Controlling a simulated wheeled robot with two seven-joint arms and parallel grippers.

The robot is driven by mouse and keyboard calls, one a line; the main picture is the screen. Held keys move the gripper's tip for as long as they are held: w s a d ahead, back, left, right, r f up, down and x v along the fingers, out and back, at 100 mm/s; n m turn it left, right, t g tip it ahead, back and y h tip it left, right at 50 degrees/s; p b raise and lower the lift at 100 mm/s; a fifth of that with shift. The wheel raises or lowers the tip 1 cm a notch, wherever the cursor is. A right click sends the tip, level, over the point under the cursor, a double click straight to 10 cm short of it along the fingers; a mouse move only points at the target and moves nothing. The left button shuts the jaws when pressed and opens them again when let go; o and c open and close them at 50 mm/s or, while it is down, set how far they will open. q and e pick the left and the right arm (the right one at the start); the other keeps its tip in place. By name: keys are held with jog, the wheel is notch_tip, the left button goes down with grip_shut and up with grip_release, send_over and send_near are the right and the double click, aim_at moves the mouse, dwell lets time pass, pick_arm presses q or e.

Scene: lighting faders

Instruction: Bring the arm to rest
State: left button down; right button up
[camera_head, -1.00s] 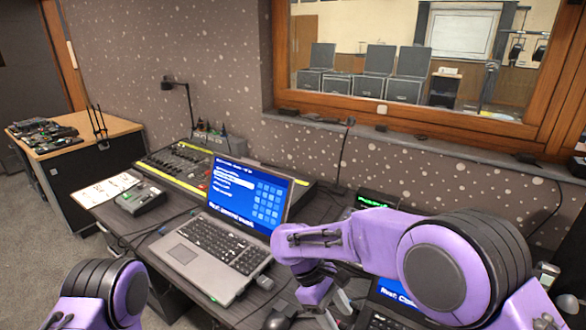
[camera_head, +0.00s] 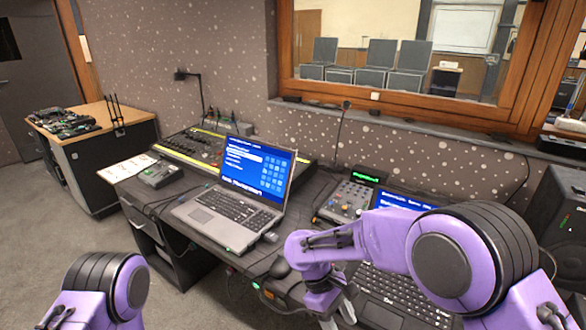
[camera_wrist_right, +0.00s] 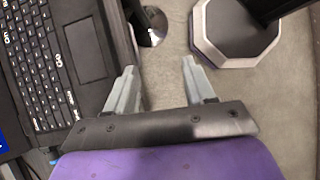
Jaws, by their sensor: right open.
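My right arm (camera_head: 440,262) comes in from the right, bent, with its forearm in front of the desk's near side. My right gripper (camera_head: 338,312) hangs low by the desk's front edge, partly cut off by the bottom of the head view. In the right wrist view the gripper (camera_wrist_right: 160,82) has its two grey fingers apart, with nothing between them. A laptop keyboard (camera_wrist_right: 45,70) lies just left of the fingers. Of my left arm only a purple and black part (camera_head: 108,290) shows at bottom left; its gripper is out of view.
An open laptop (camera_head: 230,205) stands mid-desk, with a fader console (camera_head: 195,148) behind it. A small mixer (camera_head: 345,200) and a second laptop (camera_head: 395,295) are close to my right arm. A speaker (camera_head: 560,215) stands far right. Open floor (camera_head: 190,310) lies front left.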

jog(key=s+d+f+m+t+y, duration=0.1)
jog(key=s+d+f+m+y, duration=0.2)
jog(key=f, duration=0.4)
jog(key=s+d+f+m+t+y, duration=0.1)
jog(key=s+f+m, duration=0.35)
jog(key=f, duration=0.25)
jog(key=s+d+f+m+t+y, duration=0.1)
jog(key=s+f+m+y, duration=0.15)
jog(key=s+f, duration=0.35)
jog(key=s+d+m+t+h, duration=0.2)
jog(key=s+d+m, duration=0.1)
jog(key=s+d, duration=0.2)
jog(key=s+d+m+t+h, duration=0.2)
jog(key=s+d+m+h, duration=0.1)
jog(key=d, duration=0.6)
jog(key=s+m, duration=0.1)
jog(key=s, duration=0.1)
jog(key=shift+s+d+r, duration=0.15)
jog(key=shift+s+d, duration=0.15)
jog(key=shift+d, duration=0.1)
jog(key=shift+w, duration=0.1)
jog(key=shift+c, duration=0.4)
